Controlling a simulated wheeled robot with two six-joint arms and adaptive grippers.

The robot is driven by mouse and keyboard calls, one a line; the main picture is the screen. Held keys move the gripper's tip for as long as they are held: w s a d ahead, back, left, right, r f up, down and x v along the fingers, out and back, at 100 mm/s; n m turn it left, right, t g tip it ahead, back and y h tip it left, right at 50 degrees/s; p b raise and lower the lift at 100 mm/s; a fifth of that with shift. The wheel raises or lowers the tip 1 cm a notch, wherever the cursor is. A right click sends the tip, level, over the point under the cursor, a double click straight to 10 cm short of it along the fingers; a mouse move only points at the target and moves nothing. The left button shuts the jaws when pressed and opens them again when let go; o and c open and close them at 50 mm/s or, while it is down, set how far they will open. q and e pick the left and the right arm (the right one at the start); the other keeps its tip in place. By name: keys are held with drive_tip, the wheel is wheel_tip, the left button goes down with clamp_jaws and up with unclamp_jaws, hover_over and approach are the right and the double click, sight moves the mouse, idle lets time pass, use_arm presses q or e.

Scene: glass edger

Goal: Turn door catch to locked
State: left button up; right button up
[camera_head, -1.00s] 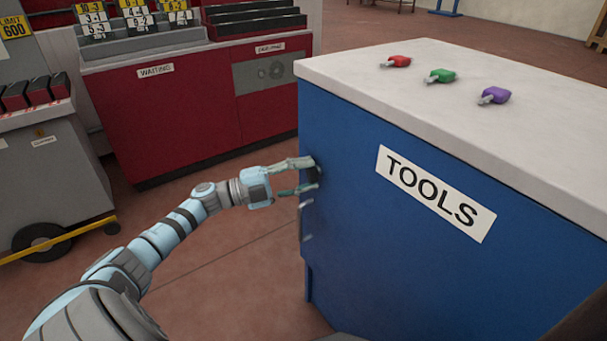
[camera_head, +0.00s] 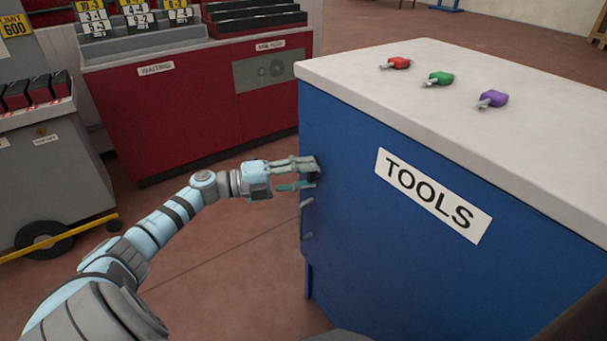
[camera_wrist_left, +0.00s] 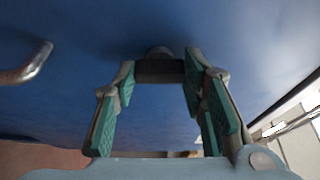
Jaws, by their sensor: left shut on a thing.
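The door catch is a small dark piece (camera_head: 316,174) on the blue tool cabinet (camera_head: 345,235), near its left edge. In the left wrist view the catch is a dark bar (camera_wrist_left: 160,72) in front of a round grey base on the blue door. My right gripper is not in view.
A metal door handle (camera_head: 306,219) sits just below the catch; it also shows in the left wrist view (camera_wrist_left: 28,66). Red, green and purple tagged keys (camera_head: 438,78) lie on the white cabinet top.

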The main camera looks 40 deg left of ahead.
use_arm(q)
drive_tip(key=o, duration=1.2)
drive_tip(key=shift+c, duration=0.2)
drive_tip(key=v, duration=1.2)
drive_tip(key=shift+a, duration=0.1)
